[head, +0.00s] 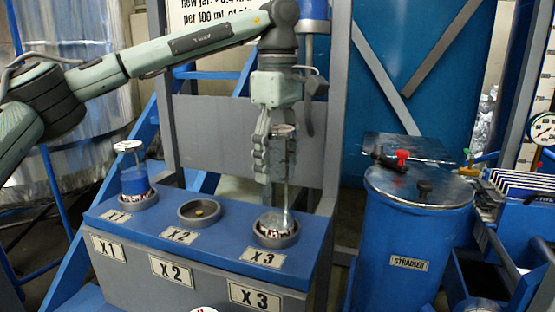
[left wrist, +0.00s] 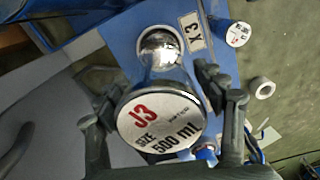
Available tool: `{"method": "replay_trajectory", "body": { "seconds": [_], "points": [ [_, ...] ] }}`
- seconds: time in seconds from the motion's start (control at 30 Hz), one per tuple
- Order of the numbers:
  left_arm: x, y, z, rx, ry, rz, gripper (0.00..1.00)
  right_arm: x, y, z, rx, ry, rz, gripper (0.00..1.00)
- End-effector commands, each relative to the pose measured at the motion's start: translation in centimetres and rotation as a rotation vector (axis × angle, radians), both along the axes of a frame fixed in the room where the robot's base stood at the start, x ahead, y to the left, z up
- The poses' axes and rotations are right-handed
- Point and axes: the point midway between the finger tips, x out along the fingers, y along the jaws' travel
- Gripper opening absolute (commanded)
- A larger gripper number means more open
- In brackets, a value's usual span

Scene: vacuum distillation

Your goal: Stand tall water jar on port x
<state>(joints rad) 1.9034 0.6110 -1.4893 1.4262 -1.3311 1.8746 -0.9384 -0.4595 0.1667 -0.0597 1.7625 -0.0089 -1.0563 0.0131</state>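A tall clear jar (head: 287,185) stands upright at the ring of port X3 (head: 278,232). Its white lid reads J3, 500 ml in the left wrist view (left wrist: 160,122). My left gripper (head: 272,150) points down around its upper part. In the left wrist view its two fingers (left wrist: 158,92) lie on either side of the jar, close to it; contact is unclear. Port X2 (head: 199,213) has an empty ring with a small orange spot inside. Port X1 (head: 136,201) holds a jar with blue contents (head: 134,180). My right gripper is not in view.
The ports sit on a blue-topped bench (head: 235,237) with label plates. A blue strainer drum (head: 405,240) stands to its right, with red and black knobs on top. A blue rack (head: 525,190) is at the far right. Grey posts rise behind the bench.

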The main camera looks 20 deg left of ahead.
Motion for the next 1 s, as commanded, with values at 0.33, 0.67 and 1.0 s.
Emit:
{"method": "replay_trajectory", "body": {
  "seconds": [0.33, 0.67, 1.0],
  "points": [
    [0.0, 0.0, 0.2, 0.000, -0.001, 0.000, 0.77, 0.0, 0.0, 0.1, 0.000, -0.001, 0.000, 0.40],
    [0.1, -0.1, 5.6, -0.001, -0.004, 0.001, 0.77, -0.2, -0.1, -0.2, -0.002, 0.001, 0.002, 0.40],
    [0.0, 0.0, 11.6, 0.001, -0.002, 0.002, 0.77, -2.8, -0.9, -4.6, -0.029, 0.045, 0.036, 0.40]
  ]
}}
